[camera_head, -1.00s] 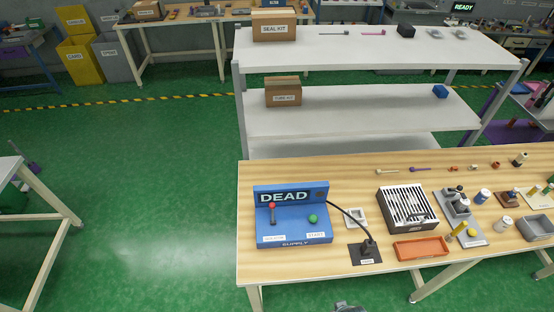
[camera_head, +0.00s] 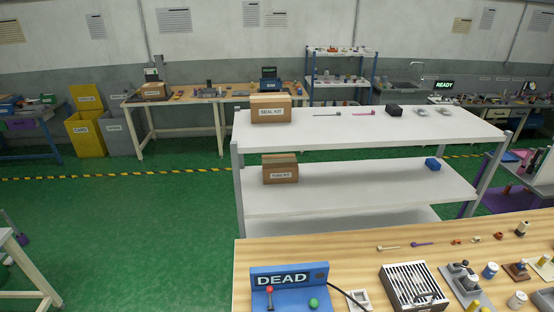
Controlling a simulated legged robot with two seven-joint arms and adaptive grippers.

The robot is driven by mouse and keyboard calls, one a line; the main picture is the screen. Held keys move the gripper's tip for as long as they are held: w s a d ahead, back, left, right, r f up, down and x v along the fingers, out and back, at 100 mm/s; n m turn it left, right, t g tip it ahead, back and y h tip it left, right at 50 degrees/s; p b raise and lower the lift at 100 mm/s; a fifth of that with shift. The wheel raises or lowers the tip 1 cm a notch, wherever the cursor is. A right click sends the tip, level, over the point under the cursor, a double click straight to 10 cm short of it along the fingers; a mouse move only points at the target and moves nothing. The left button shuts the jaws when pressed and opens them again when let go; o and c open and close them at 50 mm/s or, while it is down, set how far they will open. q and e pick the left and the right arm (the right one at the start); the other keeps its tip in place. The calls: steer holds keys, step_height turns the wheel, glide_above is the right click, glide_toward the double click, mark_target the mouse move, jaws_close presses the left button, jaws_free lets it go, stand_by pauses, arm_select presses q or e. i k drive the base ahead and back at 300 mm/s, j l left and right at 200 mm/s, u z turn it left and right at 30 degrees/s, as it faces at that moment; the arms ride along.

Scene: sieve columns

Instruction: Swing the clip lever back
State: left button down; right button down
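I cannot tell for sure which part is the clip lever. A blue supply box (camera_head: 282,292) at the front of the wooden bench reads DEAD. A red-knobbed lever (camera_head: 270,291) and a green button (camera_head: 314,303) are on its front. Neither of my grippers shows in the head view.
The wooden bench (camera_head: 340,247) also holds a slatted metal box (camera_head: 415,285) and several small parts. A white shelf unit (camera_head: 345,186) behind it carries a seal kit carton (camera_head: 270,108) and a tube kit carton (camera_head: 281,169). Green floor (camera_head: 130,225) is clear at left.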

mark_target(465, 262)
steer(key=z, duration=1.75)
